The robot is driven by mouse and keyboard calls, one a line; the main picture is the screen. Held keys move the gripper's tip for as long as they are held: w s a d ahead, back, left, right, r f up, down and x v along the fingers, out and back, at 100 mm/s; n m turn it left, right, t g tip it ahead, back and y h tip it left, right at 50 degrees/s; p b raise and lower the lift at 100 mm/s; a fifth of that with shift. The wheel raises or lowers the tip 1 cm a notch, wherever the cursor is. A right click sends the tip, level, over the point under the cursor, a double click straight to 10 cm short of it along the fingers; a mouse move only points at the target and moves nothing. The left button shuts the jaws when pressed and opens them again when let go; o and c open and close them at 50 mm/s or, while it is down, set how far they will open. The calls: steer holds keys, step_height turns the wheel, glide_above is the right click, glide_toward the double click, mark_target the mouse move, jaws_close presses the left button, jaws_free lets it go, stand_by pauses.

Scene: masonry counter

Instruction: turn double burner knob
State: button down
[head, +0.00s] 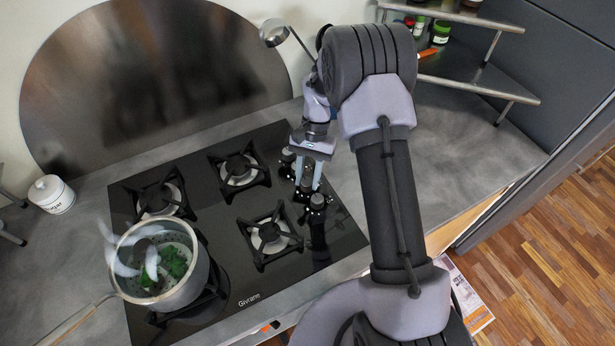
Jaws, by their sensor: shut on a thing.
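A black gas hob (220,212) with several burners is set in the grey counter. A row of black knobs runs along its right side, with one knob (288,156) showing behind my gripper and another (317,201) just in front of it. My gripper (308,186) points down over this row, its light fingers shut on one of the knobs. The fingers hide most of the held knob, and I cannot tell which burner it serves or how far it is turned.
A steaming metal pot (196,283) with green food stands on the front left burner, its handle towards the lower left. A white jar (52,194) stands left of the hob. A corner shelf (480,80) with jars is at the back right. The counter right of the hob is clear.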

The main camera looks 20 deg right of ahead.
steer(key=c, duration=1.3)
jaws_free()
steer(key=p+v, duration=0.4)
steer(key=v, duration=1.3)
steer(key=shift+r+p, duration=0.2)
steer(key=shift+p, duration=0.1)
steer(key=shift+w, duration=0.1)
